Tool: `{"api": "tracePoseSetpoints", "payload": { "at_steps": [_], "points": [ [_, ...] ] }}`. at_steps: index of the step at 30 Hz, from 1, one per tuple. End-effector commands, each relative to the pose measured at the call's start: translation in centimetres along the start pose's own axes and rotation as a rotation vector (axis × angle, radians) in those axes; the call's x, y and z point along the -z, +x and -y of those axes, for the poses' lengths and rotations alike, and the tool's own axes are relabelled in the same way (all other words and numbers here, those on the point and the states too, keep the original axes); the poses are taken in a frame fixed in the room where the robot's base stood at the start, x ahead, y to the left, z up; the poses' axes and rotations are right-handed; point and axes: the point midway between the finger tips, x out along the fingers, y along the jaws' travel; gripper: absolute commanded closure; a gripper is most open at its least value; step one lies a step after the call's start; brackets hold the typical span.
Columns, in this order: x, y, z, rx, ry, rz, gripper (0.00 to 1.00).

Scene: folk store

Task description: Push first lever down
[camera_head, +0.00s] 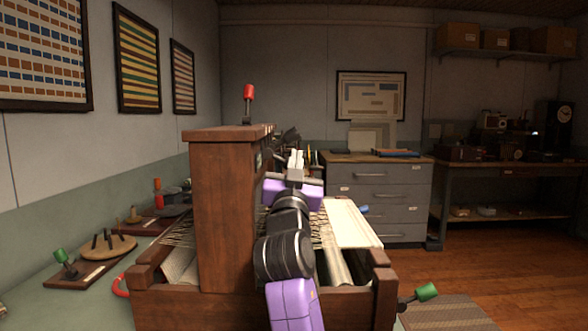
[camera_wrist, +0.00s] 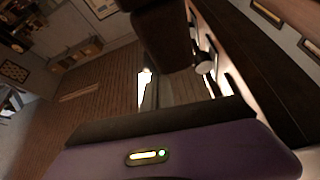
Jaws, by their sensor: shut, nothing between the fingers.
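A wooden loom (camera_head: 225,220) stands in front of me with a tall post. A red-handled lever (camera_head: 248,92) stands upright on top of the post. A green-handled lever (camera_head: 427,292) sticks out at the loom's lower right. Which lever is the first one I cannot tell. My gripper (camera_head: 296,159) is just right of the post, over the loom, its pale fingers pointing up and shut with nothing between them. It is apart from the red and green handles. Dark parts (camera_head: 286,138) behind the post are partly hidden. The wrist view is dark, and no lever is clear there.
Another green-handled lever (camera_head: 60,256) sits on a small board on the left bench, near a round wooden disc with pegs (camera_head: 108,248). A grey drawer cabinet (camera_head: 378,195) and a workbench (camera_head: 500,166) stand behind. The wooden floor (camera_head: 510,245) at right is mostly open.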

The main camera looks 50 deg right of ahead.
Motion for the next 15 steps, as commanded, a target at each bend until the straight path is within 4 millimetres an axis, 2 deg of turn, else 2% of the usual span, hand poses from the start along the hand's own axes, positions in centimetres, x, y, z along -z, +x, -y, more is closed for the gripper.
{"api": "tracePoseSetpoints", "payload": {
  "at_steps": [15],
  "points": [
    [-0.79, -0.33, 0.08, 0.0, -0.001, 0.005, 1.0]
  ]
}}
